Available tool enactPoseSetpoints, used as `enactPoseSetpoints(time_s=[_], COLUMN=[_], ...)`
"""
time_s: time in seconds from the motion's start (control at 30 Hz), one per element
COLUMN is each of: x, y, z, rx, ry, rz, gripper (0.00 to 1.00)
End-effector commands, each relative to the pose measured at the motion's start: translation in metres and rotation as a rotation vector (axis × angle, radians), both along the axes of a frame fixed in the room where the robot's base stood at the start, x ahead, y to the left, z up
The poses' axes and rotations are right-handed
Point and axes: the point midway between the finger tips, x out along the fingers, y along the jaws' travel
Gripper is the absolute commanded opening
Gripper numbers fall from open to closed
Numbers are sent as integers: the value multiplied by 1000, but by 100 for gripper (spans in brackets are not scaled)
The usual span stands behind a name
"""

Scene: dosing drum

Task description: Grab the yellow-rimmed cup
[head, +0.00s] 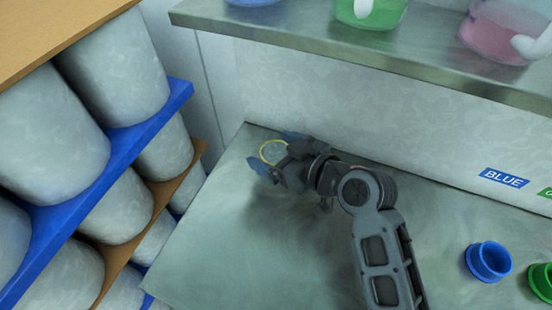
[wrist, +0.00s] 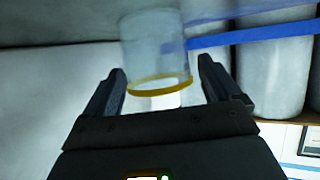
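The yellow-rimmed cup is a clear, see-through cup. Its yellow rim (head: 265,147) shows at the back left of the steel counter in the head view, partly hidden by my gripper. In the wrist view the cup (wrist: 155,45) stands between my fingers, its yellow rim towards the palm. My gripper (head: 277,154) has one blue-tipped finger on each side of the cup. In the wrist view my gripper (wrist: 162,66) is open, with a gap between the cup and each finger.
A wall and an overhead shelf (head: 400,58) with green and pink vessels lie behind the counter. A rack of grey drums (head: 110,70) stands at left. Blue (head: 488,262) and green (head: 541,283) cups are at right. The counter's front middle is clear.

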Motion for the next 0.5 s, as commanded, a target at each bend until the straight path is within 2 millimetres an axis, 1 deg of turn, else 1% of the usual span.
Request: enactPoseSetpoints(time_s=[0.03, 0.07, 0.5], x=[0, 0, 0], y=[0, 0, 0], z=[0, 0, 0], rx=[0, 0, 0], ry=[0, 0, 0], rz=[0, 0, 0], gripper=[87, 84, 42])
